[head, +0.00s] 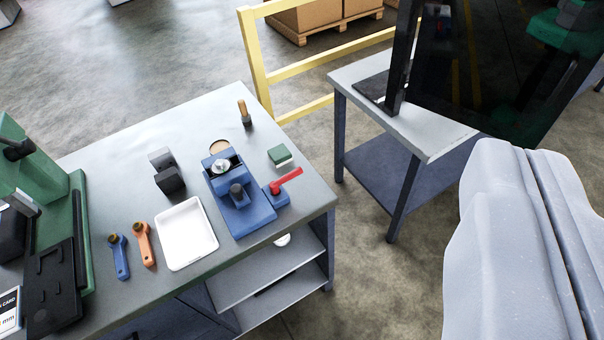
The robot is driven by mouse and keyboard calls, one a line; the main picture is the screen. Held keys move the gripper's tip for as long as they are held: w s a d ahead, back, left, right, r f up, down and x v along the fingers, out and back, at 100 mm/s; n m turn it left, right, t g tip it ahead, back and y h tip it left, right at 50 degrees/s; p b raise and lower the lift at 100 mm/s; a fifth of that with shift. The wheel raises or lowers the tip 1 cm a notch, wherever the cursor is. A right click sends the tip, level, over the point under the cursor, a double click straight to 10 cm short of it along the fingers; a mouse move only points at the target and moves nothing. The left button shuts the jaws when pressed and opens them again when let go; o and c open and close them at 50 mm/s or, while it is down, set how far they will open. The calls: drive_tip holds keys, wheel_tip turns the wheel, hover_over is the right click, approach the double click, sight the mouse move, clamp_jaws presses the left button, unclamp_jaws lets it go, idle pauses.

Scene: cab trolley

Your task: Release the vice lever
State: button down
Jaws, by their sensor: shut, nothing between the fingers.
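The blue vice (240,217) stands near the right end of the grey workbench. Its red lever (287,180) sticks out from a blue block on the vice's right side and slants up to the right. A round silvery part (221,166) sits at the far end of the vice, and a dark knob stands nearer its middle. My gripper (518,150) is the large pale grey shape at the right, its two halves shut along a dark seam. It is empty and well to the right of the lever, apart from it.
On the bench (120,150) are a white tray (187,235), a dark block (168,176), a green-topped block (280,156), blue and orange tools and a green machine (40,160). A second table (440,140) and a yellow rail (300,68) stand behind.

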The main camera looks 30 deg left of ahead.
drive_tip(key=shift+w, duration=0.1)
drive_tip(key=w+a+f+m+y+b, duration=0.1)
drive_tip(key=w+a+f+m+y, duration=0.1)
drive_tip(key=w+a+f, duration=0.35)
drive_tip(key=w+a+f+m+t+y+b, duration=0.1)
drive_tip(key=w+a+f+y, duration=0.1)
drive_tip(key=w+f, duration=0.55)
drive_tip(key=w+a+f+m+y+b, duration=0.1)
drive_tip(key=w+a+f+m, duration=0.1)
drive_tip(key=w+a+f, duration=0.35)
drive_tip(key=a+f+m+h, duration=0.1)
drive_tip(key=a+f+m, duration=0.1)
drive_tip(key=f, duration=0.8)
drive_tip(key=w+a+f+m+h+b, duration=0.1)
drive_tip(key=a+f+m, duration=0.2)
drive_tip(key=f, duration=0.8)
drive_tip(key=w+a+f+m+h, duration=0.1)
drive_tip(key=a+f+m, duration=0.2)
drive_tip(key=f, duration=0.8)
drive_tip(key=shift+w+m+b, duration=0.25)
drive_tip(key=shift+m+b, duration=0.1)
drive_tip(key=shift+m, duration=0.85)
drive_tip(key=shift+w+a+f, duration=0.1)
